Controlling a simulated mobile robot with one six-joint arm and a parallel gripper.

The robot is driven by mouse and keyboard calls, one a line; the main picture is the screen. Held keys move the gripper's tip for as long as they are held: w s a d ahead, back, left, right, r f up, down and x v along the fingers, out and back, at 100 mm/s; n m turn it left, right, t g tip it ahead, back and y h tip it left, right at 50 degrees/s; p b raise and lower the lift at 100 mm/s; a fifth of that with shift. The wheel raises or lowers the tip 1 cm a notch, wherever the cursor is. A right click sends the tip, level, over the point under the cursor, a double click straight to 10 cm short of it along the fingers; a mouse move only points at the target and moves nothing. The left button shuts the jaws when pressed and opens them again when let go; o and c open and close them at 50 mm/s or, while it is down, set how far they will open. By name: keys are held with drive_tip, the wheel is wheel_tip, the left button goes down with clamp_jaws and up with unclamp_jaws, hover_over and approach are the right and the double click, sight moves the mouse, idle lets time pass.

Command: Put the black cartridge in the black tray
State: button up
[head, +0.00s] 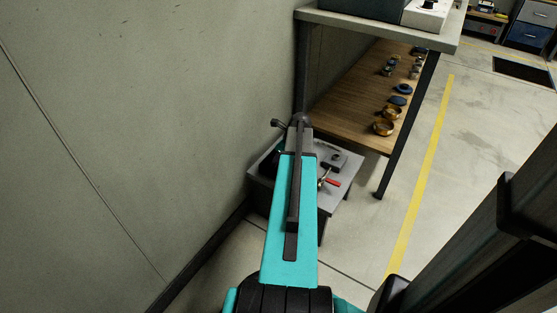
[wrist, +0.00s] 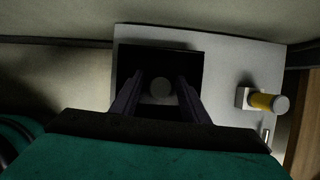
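In the wrist view my gripper (wrist: 160,84) points at a dark rectangular area that looks like the black tray (wrist: 162,56). Its two fingers stand apart, so it is open. A round grey disc (wrist: 161,88) shows between the fingers, with a gap on each side. It may be the end of the black cartridge, but the dark surroundings hide any body, and I cannot tell whether it rests in the tray. In the head view my arm covers the gripper and most of this spot.
The tray lies on a small grey stand (head: 338,191) against the wall. A yellow-banded cylinder (wrist: 262,101) in a light block stands at its right. A red-handled part (head: 331,182) shows there in the head view. A workbench with a wooden shelf (head: 350,112) stands close behind.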

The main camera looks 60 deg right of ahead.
drive_tip(key=shift+r, duration=0.1)
idle(0.3)
drive_tip(key=p+v, duration=0.3)
drive_tip(key=v, duration=0.9)
drive_tip(key=shift+s, duration=0.1)
idle(0.6)
